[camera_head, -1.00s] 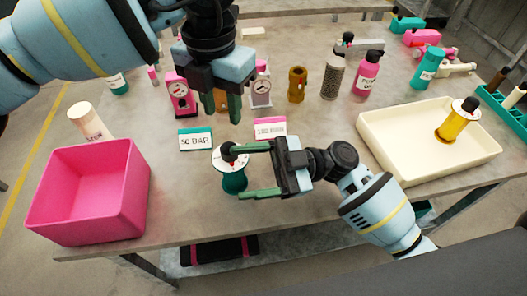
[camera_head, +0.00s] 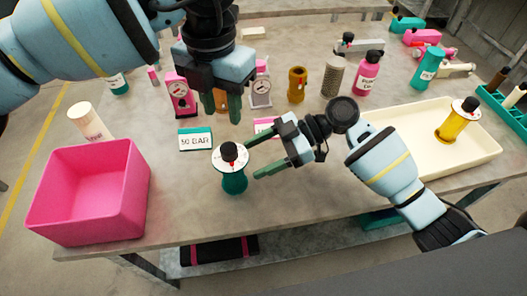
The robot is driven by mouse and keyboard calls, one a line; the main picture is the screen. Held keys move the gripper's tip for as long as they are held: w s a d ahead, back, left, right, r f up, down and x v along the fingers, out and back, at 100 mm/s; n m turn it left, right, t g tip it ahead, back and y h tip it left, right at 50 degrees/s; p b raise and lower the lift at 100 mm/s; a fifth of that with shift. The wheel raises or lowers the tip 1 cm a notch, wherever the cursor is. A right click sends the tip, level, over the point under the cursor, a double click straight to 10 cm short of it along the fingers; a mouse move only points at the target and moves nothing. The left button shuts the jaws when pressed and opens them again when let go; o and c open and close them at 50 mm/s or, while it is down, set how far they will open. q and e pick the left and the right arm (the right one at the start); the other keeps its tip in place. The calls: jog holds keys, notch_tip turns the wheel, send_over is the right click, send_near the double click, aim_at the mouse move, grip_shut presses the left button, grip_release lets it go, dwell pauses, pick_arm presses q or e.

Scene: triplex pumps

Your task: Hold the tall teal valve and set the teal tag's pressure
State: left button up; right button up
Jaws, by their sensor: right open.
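The teal valve (camera_head: 233,181) stands upright near the table's front, with a white dial and a black knob on top. My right gripper (camera_head: 253,160) is open beside it on the right, its fingers pointing left and empty. The upper fingertip is close to the dial; I cannot tell whether it touches. The teal tag (camera_head: 195,139) stands behind the valve to the left; it reads 30 or 50 BAR. My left gripper (camera_head: 221,106) points down above the back row, fingers apart. A brass-coloured thing shows between its fingers, apparently behind them.
A pink bin (camera_head: 91,185) is at front left, a cream tray (camera_head: 400,165) with a yellow valve (camera_head: 458,120) at right. A pink tag (camera_head: 266,125) is partly behind my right gripper. Gauges, a brass piece (camera_head: 297,84) and a pink bottle (camera_head: 368,74) line the back.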

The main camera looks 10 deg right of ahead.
aim_at(232, 169)
jog(key=shift+x, duration=3.6)
pick_arm(q)
jog(key=shift+o, duration=0.4)
pick_arm(e)
jog(key=c, duration=1.3)
pick_arm(q)
jog(key=shift+o, duration=1.5)
jog(key=shift+m, duration=0.3)
jog(key=m, duration=0.6)
jog(key=r+m, duration=0.1)
jog(key=m, duration=1.1)
jog(key=shift+s+d+r, duration=0.1)
jog(key=shift+r, duration=0.3)
